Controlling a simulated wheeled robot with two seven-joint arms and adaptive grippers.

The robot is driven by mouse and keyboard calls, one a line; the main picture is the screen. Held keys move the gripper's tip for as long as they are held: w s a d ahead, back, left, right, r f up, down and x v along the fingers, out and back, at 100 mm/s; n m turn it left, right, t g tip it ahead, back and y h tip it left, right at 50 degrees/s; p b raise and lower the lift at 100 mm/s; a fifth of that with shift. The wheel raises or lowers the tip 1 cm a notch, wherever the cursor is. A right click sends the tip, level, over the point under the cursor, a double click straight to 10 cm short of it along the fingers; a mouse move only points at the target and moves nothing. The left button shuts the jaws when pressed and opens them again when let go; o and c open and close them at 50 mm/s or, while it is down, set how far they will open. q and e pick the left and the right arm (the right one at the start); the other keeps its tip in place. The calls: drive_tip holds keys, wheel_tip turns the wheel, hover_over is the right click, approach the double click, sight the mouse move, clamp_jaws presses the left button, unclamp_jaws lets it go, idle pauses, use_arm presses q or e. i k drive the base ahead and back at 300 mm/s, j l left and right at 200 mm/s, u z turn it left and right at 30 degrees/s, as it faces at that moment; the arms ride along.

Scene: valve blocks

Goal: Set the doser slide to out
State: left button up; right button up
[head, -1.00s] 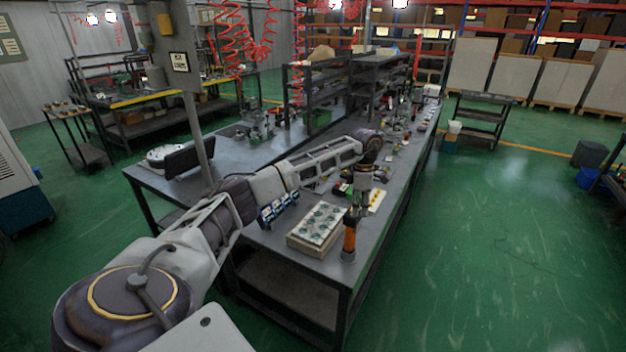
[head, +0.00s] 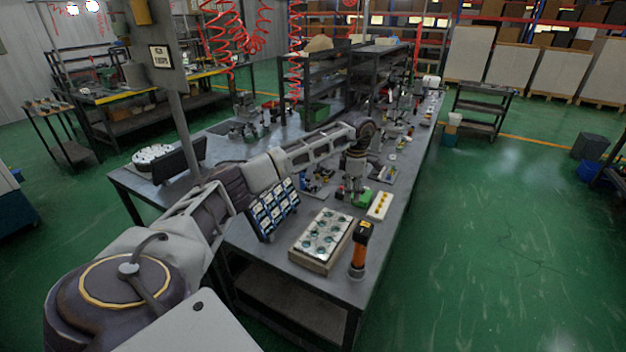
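My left arm reaches over the workbench from the left. My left gripper (head: 351,192) points down beside a small green block (head: 362,198). It is small and dark here, so I cannot tell if its fingers are open or shut, or whether it touches anything. I cannot make out the doser slide or its position; parts of the bench behind the gripper and arm are hidden. A white plate with yellow spots (head: 380,206) lies just right of the gripper. My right gripper is not in view.
Near the bench's (head: 292,277) front end are a box with several round fittings (head: 322,236), an upright orange and black tool (head: 360,251) and a blue rack with white labels (head: 272,208). A post with a sign (head: 161,57) rises at left.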

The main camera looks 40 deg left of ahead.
sight(314, 190)
drive_tip(key=i+j, duration=0.15)
drive_tip(key=j, duration=0.2)
drive_tip(key=i+j, duration=0.1)
drive_tip(key=j, duration=0.25)
drive_tip(key=i+j, duration=0.15)
drive_tip(key=j, duration=0.15)
drive_tip(key=i+j, duration=0.15)
drive_tip(key=j, duration=0.2)
drive_tip(key=i+j, duration=0.1)
drive_tip(key=j, duration=0.25)
